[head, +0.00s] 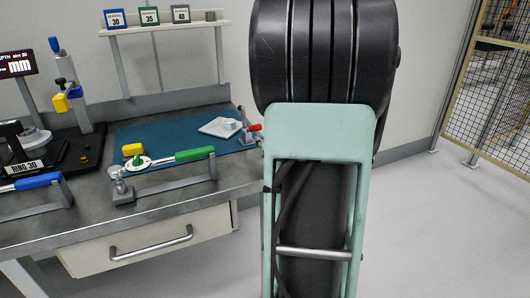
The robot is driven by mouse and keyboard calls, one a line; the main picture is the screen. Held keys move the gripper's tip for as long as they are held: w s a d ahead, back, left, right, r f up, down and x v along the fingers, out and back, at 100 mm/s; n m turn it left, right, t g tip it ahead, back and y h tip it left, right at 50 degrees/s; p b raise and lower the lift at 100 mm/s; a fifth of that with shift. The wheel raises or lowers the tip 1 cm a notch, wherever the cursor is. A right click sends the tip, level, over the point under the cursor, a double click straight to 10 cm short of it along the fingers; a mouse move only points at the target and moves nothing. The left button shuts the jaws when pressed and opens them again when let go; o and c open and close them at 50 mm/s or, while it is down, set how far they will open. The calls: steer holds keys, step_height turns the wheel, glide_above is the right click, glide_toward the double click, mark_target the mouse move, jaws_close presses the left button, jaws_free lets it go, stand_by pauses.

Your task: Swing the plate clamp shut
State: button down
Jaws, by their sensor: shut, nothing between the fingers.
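A toggle clamp with a red handle (255,127) stands at the right end of the blue-green mat, beside a pale flat plate (219,127). I take it for the plate clamp. Its red tip sticks out to the right, close to the edge of my arm in the picture, and part of it may be hidden there. It is too small to tell whether the clamp arm presses on the plate. My gripper is not in view; only my dark and mint-green arm links show, filling the middle right.
The grey bench (160,208) has a drawer below. A green-handled wrench (193,154) lies on a stand at the mat's front; a blue-handled one (38,181) lies left. A black fixture labelled RING 30 (25,165) stands behind it. A mesh fence (488,95) is far right. Floor there is clear.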

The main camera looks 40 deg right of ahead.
steer(key=shift+w+r, duration=0.35)
steer(key=shift+r, duration=0.15)
steer(key=shift+r, duration=0.1)
steer(key=shift+w+r+g+p, duration=0.1)
steer(key=shift+r+g+p, duration=0.15)
steer(key=shift+p, duration=0.9)
